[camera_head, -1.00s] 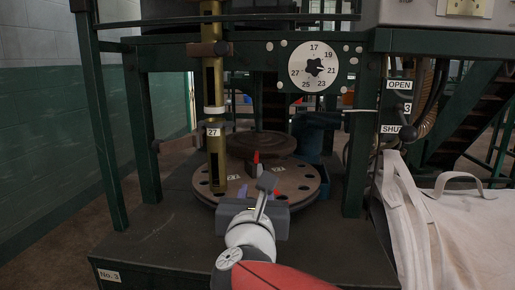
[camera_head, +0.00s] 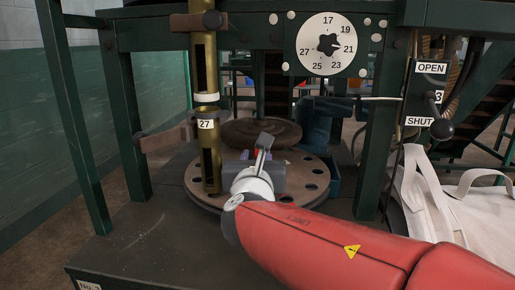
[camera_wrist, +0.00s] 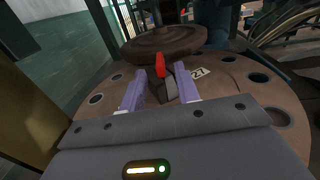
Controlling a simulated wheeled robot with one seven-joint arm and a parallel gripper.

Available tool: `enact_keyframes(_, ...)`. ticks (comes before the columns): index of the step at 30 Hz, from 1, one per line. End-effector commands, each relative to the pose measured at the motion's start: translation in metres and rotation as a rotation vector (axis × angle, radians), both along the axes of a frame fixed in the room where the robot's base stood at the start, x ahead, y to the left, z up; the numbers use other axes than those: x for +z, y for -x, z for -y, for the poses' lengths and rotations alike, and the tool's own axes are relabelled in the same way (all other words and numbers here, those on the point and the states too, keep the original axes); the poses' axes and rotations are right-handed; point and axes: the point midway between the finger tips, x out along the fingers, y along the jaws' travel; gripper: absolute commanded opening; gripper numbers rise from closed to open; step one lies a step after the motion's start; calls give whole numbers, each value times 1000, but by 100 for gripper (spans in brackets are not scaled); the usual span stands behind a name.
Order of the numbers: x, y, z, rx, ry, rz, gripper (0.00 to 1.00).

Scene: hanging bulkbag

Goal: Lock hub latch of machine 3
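The hub latch, a red-tipped lever (camera_wrist: 160,65), stands near the middle of the round brown hub plate (camera_wrist: 255,95) in the wrist view. A dark grey block lies just below the lever. My gripper (camera_wrist: 160,92) is open, its two purple fingers apart on either side of the block and lever. Contact with either cannot be told. In the head view my gripper (camera_head: 252,155) is over the hub plate (camera_head: 316,187), mostly hidden by my grey wrist.
A brass post (camera_head: 206,110) labelled 27 stands left of my wrist. A numbered dial (camera_head: 327,44) is above. A panel (camera_head: 424,92) marked OPEN and SHUT has its lever knob near SHUT. A white bag (camera_head: 455,205) lies at right. Green frame legs (camera_head: 75,120) flank the plate.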

Motion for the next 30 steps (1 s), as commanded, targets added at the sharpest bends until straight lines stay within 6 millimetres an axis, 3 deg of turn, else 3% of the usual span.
enact_keyframes(3,-1,-24,2,-1,0,-2,32)
enact_keyframes(9,0,-49,5,-1,0,-1,32)
enact_keyframes(21,0,-56,6,0,-1,0,32)
enact_keyframes(28,0,-56,6,0,-1,0,3)
enact_keyframes(30,0,-56,6,0,-1,0,0)
